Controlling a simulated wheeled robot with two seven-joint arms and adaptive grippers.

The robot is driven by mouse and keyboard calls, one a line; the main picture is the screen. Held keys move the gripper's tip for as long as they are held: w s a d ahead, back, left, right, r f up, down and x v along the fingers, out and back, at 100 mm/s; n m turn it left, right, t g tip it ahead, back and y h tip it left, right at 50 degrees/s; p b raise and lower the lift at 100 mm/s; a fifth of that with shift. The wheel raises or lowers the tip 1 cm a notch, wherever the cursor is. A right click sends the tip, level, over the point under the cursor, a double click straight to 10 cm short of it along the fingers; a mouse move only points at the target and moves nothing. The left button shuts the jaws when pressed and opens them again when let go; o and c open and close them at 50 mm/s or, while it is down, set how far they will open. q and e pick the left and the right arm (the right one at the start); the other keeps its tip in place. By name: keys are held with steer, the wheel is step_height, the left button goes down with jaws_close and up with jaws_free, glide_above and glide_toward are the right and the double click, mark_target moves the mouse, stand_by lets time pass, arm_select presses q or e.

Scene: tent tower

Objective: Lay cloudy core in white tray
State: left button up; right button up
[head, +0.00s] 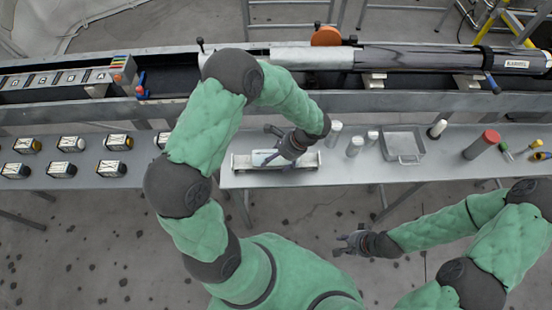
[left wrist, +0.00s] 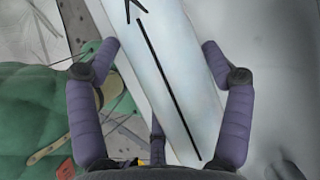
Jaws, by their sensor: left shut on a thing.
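The cloudy core (left wrist: 165,70) is a pale, bluish-white long piece with a black arrow along it. It lies between the fingers of my left gripper (left wrist: 172,60) in the left wrist view. In the head view my left gripper (head: 276,150) is shut on the core (head: 262,158), low over a long, pale tray (head: 240,163) with raised ends near the table's left end. The hand hides part of both, and I cannot tell whether the core touches the tray. My right gripper (head: 349,243) is empty, with fingers apart, over the floor before the table.
Several pale cylinders (head: 355,146), a grey metal pan (head: 403,146) and a red-capped cylinder (head: 482,145) stand to the right on the table. Screwdrivers (head: 506,150) lie at the far right. A long rail with a tube (head: 430,58) runs behind. Boxed pieces (head: 68,144) sit on the left table.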

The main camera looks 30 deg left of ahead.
arm_select(q)
steer(key=shift+f, duration=0.25)
stand_by(0.3)
steer(key=o, duration=1.5)
steer(key=shift+c, duration=0.2)
steer(key=v, duration=1.2)
steer(key=shift+f, duration=0.1)
